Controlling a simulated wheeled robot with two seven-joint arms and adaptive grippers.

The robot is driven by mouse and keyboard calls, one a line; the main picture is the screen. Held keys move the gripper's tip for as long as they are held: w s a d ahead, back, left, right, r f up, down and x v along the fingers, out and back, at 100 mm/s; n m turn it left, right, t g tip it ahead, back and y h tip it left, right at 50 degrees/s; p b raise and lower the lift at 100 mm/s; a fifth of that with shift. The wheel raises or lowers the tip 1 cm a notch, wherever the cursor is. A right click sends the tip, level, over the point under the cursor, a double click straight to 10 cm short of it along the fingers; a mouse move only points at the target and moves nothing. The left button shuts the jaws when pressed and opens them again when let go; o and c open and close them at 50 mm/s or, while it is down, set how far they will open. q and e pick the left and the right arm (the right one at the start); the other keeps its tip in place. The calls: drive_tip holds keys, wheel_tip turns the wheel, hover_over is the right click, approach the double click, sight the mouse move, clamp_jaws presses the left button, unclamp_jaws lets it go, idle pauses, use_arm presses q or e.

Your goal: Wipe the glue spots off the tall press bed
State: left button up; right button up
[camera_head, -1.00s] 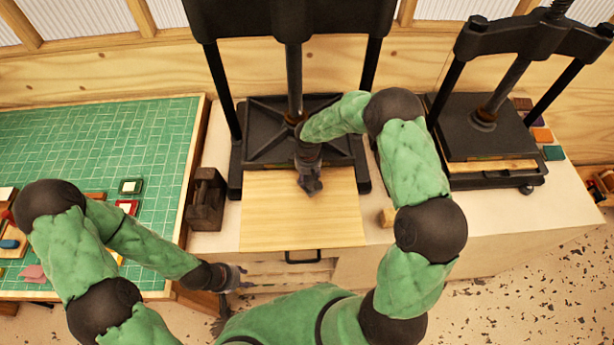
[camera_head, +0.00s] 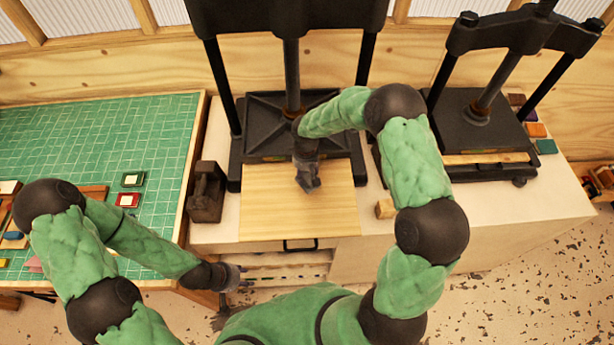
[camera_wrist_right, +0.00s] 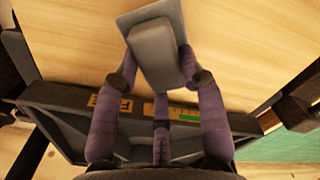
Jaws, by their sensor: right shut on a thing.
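The tall press (camera_head: 292,70) stands at the back middle, with a pale wooden bed board (camera_head: 270,213) in front of its black plate. No glue spots can be made out on the visible part of the board. My right gripper (camera_head: 309,182) is over the board, near its middle and close to the press. In the right wrist view its purple fingers are shut on a grey block with a flat plate (camera_wrist_right: 160,52), held over the pale wood. Whether it touches the wood is unclear. My left gripper (camera_head: 240,277) is low at the front left, away from the board; its finger opening is unclear.
A smaller press (camera_head: 480,115) stands to the right, with coloured blocks (camera_head: 536,130) beside it. A dark metal block (camera_head: 206,192) is left of the board and a small wooden block (camera_head: 385,208) right of it. A green cutting mat (camera_head: 90,140) covers the left table.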

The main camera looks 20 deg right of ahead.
drive_tip(key=shift+w+r+p, duration=0.15)
drive_tip(key=shift+r+p, duration=0.2)
drive_tip(key=shift+r, duration=0.5)
drive_tip(key=shift+r+p, duration=0.4)
drive_tip(key=shift+r, duration=0.45)
drive_tip(key=shift+r+p, duration=0.4)
drive_tip(key=shift+r, duration=0.45)
drive_tip(key=shift+f, duration=0.1)
